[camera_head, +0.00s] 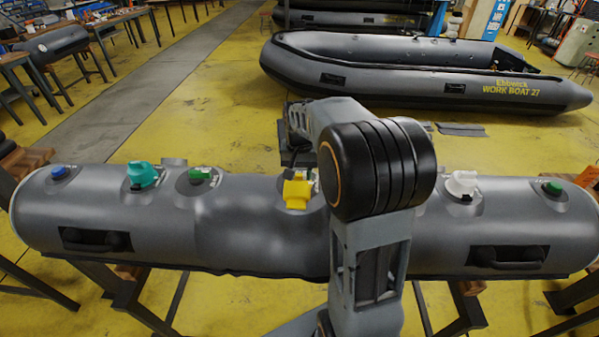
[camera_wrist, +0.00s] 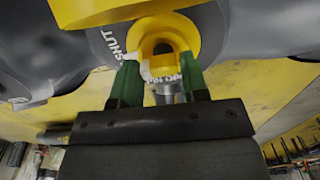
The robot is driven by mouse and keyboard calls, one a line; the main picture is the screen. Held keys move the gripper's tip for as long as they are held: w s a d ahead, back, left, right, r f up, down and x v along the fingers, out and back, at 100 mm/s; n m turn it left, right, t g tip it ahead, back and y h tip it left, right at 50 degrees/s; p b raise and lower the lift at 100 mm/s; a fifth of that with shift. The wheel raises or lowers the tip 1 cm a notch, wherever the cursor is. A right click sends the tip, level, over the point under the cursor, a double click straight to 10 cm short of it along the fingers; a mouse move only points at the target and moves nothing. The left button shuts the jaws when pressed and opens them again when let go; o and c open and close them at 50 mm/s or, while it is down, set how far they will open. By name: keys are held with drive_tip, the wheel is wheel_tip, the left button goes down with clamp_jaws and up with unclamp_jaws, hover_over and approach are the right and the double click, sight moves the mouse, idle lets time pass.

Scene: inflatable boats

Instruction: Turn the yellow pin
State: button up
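In the wrist view a yellow valve has a round yellow ring with a raised yellow pin (camera_wrist: 161,42) in its middle. A dark collar marked "SHUT" (camera_wrist: 122,40) surrounds it. My gripper (camera_wrist: 159,62) has two green fingertips standing apart, one on each side below the pin. A grey metal piece shows between them; I cannot tell whether either finger touches the pin. In the head view a yellow valve part (camera_head: 297,194) shows on top of the grey tube (camera_head: 250,225), left of my arm's black joint. My gripper is largely hidden there.
The tube lies on trestles and carries other fittings: a blue cap (camera_head: 58,171), a teal cap (camera_head: 143,174), green ones (camera_head: 200,174) (camera_head: 553,187) and a white cap (camera_head: 462,183). A grey work boat (camera_head: 400,75) lies behind on the yellow floor.

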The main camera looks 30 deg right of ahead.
sight(300, 174)
drive_tip(key=o, duration=0.4)
wheel_tip(300, 174, up, 14)
drive_tip(key=shift+f, duration=0.1)
idle(0.5)
idle(0.4)
